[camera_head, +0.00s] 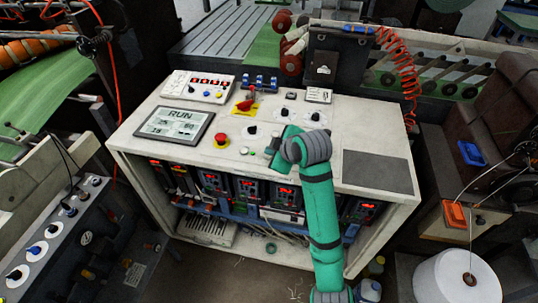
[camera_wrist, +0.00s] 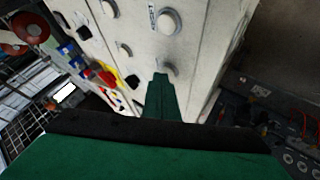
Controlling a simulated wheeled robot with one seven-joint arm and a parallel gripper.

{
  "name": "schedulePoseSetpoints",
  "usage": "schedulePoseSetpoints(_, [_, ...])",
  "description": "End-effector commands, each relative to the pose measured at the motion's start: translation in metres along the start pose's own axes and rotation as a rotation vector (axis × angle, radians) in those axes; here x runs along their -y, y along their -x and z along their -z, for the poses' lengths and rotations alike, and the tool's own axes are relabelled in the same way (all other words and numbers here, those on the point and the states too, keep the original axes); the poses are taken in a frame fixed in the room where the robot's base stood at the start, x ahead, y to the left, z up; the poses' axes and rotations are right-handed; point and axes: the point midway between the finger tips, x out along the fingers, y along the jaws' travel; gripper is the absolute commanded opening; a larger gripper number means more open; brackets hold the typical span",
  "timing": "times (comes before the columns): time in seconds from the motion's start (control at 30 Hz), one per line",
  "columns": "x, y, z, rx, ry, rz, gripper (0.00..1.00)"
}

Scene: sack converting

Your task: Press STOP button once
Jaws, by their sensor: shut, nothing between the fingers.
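The control panel (camera_head: 184,105) is the white top of a cabinet, with several buttons and knobs. No STOP lettering is readable, so I cannot tell which control is the STOP button. A red mushroom button (camera_head: 221,140) stands below the RUN screen, with a small pale button (camera_head: 244,151) to its right. My gripper (camera_head: 271,152) is over the panel's front middle, right of these, and its wrist hides part of the panel. In the wrist view, my shut, empty fingers (camera_wrist: 160,78) end close to a round pale button (camera_wrist: 168,70); I cannot tell whether they touch it.
A screen reading RUN (camera_head: 180,122) is at the panel's left. A red rotary handle on a yellow plate (camera_head: 246,106) and several dark knobs stand behind my gripper. A dark mat (camera_head: 377,171) covers the right end. An orange coiled cable (camera_head: 405,70) hangs at the back right.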

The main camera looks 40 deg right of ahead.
Motion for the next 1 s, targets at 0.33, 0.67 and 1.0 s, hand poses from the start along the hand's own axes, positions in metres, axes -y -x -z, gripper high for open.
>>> schedulePoseSetpoints(0.33, [0.002,-0.002,-0.002,0.000,0.000,0.001,0.00])
schedulePoseSetpoints(0.67, [0.000,-0.001,0.000,0.000,0.000,0.001,0.00])
schedulePoseSetpoints(1.0, [-0.007,0.009,0.007,0.000,-0.001,0.001,0.00])
